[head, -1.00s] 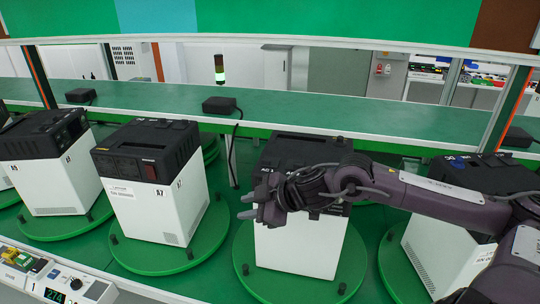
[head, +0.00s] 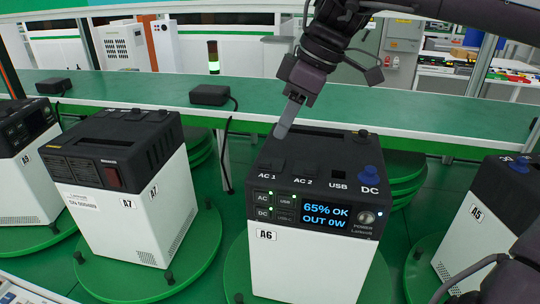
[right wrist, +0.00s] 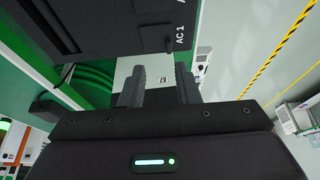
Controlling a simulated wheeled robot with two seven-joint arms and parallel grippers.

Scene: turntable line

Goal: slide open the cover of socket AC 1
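The power station A6 (head: 312,262) has a white body and a black top with a lit screen. The AC 1 cover (head: 271,164) is a dark flap on its top left, behind the "AC 1" label; it looks closed. In the right wrist view the AC 1 label (right wrist: 181,35) shows at the top, beside the dark cover area. My right gripper (head: 281,131) points down just above and behind the AC 1 cover; contact cannot be told. In the right wrist view its two fingers (right wrist: 159,92) stand apart with nothing between them. My left gripper is not in view.
A6 stands on a green turntable (head: 236,272). Station A7 (head: 130,205) stands to the left and A5 (head: 468,225) to the right. The AC 2 (head: 305,172), USB and DC sockets sit beside AC 1. A green shelf (head: 160,92) with a black adapter (head: 209,95) runs behind.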

